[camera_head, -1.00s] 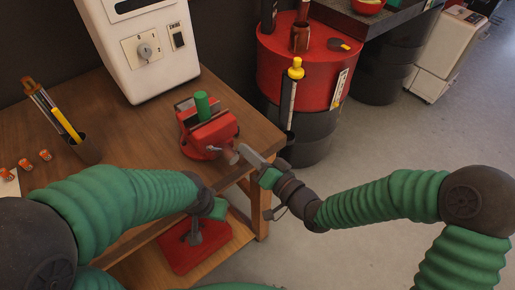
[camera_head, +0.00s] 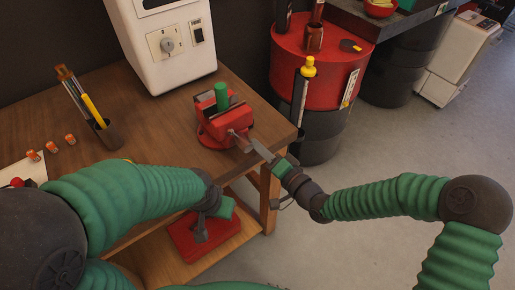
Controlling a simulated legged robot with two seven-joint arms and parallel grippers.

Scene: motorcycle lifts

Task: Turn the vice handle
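A red vice (camera_head: 220,122) sits on the wooden workbench near its right end, with a green cylinder (camera_head: 222,96) upright in its jaws. The vice handle (camera_head: 241,141) is at the front right of the vice. My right gripper (camera_head: 262,150) comes in from the right, and its grey fingers reach the handle's end. I cannot tell whether they touch it or how far apart they are. My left gripper (camera_head: 216,208) is low in front of the bench's front edge, away from the vice; its fingers are largely hidden.
The wooden workbench (camera_head: 150,133) holds a white machine (camera_head: 172,45) at the back, a dark pen cup (camera_head: 103,135) and several small orange items at the left. A red drum (camera_head: 318,80) stands right of the bench. A red object (camera_head: 203,238) rests on the lower shelf.

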